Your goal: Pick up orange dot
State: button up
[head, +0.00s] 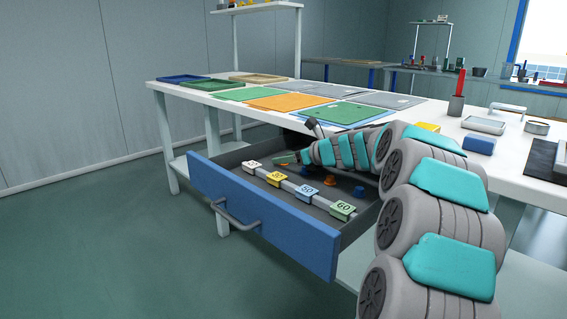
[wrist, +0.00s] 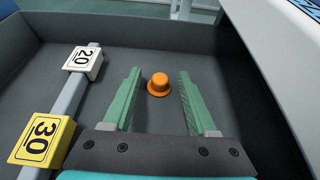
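The orange dot (wrist: 158,85) is a small round knob with a brim, standing on the grey drawer floor in the wrist view. My gripper (wrist: 160,78) is open, with its green fingers on either side of the orange dot and apart from it. In the head view my gripper (head: 287,158) reaches down into the open blue-fronted drawer (head: 258,212), and the arm covers part of the drawer's inside. An orange piece (head: 330,181) also shows in the drawer; I cannot tell if it is the same one.
A rail with number tags, including a white 20 tag (wrist: 83,62) and a yellow 30 tag (wrist: 41,139), runs left of my gripper. A blue piece (head: 359,191) lies in the drawer. The white table (head: 190,94) above holds coloured panels. Drawer walls surround the gripper.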

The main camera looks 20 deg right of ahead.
grip_shut()
dwell(0.6)
